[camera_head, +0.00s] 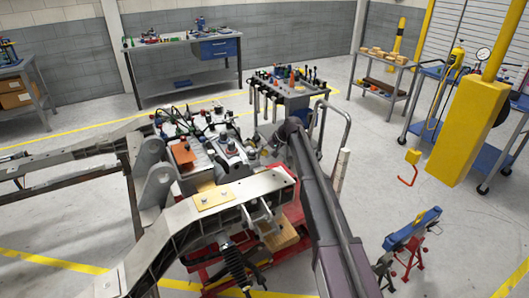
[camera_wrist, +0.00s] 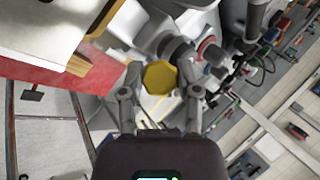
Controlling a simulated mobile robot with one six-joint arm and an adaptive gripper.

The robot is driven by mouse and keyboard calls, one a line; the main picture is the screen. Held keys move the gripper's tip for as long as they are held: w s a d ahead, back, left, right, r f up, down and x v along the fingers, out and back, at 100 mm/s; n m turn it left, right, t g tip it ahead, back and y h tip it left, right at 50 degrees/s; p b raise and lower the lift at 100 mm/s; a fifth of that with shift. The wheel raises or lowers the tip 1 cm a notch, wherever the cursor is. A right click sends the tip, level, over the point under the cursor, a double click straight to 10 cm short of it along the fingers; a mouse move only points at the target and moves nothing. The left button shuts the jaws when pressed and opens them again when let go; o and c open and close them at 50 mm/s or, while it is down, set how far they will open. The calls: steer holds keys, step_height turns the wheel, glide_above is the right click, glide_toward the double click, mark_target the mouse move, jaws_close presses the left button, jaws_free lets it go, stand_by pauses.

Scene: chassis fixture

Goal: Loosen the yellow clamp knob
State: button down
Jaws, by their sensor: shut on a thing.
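The yellow clamp knob (camera_wrist: 160,77) shows in the wrist view as a faceted yellow disc, seen face on. My gripper (camera_wrist: 160,84) has one grey finger on each side of it and is shut on it. In the head view my dark arm reaches up from the bottom, and my gripper (camera_head: 258,151) is at the right edge of the fixture's crowded top. The knob cannot be made out there, behind or among my gripper and the fixture parts.
The grey chassis frame (camera_head: 180,222) runs across the left and front, close to my arm. A tool cart (camera_head: 290,92) stands just behind my gripper. A yellow post (camera_head: 467,130) and a blue-topped stand (camera_head: 412,227) are to the right, with open floor between.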

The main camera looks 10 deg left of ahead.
steer(key=shift+s, duration=0.15)
steer(key=shift+c, duration=1.8)
jaws_free()
steer(key=shift+o, duration=0.2)
